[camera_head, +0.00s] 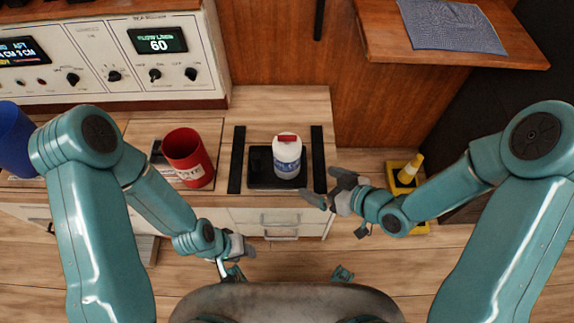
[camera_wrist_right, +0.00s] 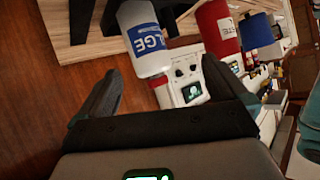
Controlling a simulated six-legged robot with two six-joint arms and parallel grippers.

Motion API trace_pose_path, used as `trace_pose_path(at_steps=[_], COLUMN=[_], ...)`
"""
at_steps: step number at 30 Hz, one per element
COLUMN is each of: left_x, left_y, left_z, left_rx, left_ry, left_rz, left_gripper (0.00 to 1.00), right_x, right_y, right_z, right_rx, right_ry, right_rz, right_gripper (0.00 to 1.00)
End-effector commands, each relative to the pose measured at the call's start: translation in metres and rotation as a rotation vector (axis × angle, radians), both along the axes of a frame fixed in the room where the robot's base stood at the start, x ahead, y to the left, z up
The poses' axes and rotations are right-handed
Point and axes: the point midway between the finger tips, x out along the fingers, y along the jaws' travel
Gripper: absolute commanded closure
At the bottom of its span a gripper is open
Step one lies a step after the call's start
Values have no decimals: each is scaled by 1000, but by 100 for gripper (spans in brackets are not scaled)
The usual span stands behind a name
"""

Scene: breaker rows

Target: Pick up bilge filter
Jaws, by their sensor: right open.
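The bilge filter (camera_head: 288,161) is a white canister with a blue label and a red top. It stands upright on a black tray (camera_head: 261,182) between two dark strips on the counter. My right gripper (camera_head: 322,186) is open and empty, just right of the filter and apart from it. In the right wrist view the filter (camera_wrist_right: 146,42) shows ahead, beyond the open fingers (camera_wrist_right: 168,88). Its label reads partly as "LGE". My left gripper (camera_head: 228,266) hangs low in front of the counter, away from the filter; its jaws are too small to judge.
A red canister (camera_head: 188,158) with a pale label stands left of the filter, and a blue one (camera_head: 14,138) at the far left. An instrument panel (camera_head: 110,55) backs the counter. A yellow object (camera_head: 405,172) is at right. A wooden shelf (camera_head: 400,40) juts out at upper right.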

Motion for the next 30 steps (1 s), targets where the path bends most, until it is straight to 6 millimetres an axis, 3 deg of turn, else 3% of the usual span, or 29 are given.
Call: trace_pose_path(at_steps=[1,6,11,24,30], left_x=[0,1,1,6,7], left_y=[0,1,1,5,6], left_z=[-37,-76,-84,-105,-108], left_rx=[0,0,0,4,5], left_ry=[-1,-1,-2,-11,-12], left_rz=[1,3,3,22,26], left_gripper=[57,57,57,57,57], right_x=[7,20,25,83,96], right_y=[-3,-14,-18,42,54], right_z=[-15,-17,-20,-55,-60], right_rx=[2,-17,-23,-23,-23], right_ry=[-83,-210,-227,-222,-221], right_rz=[28,48,36,38,36], right_gripper=[0,0,0,0,0])
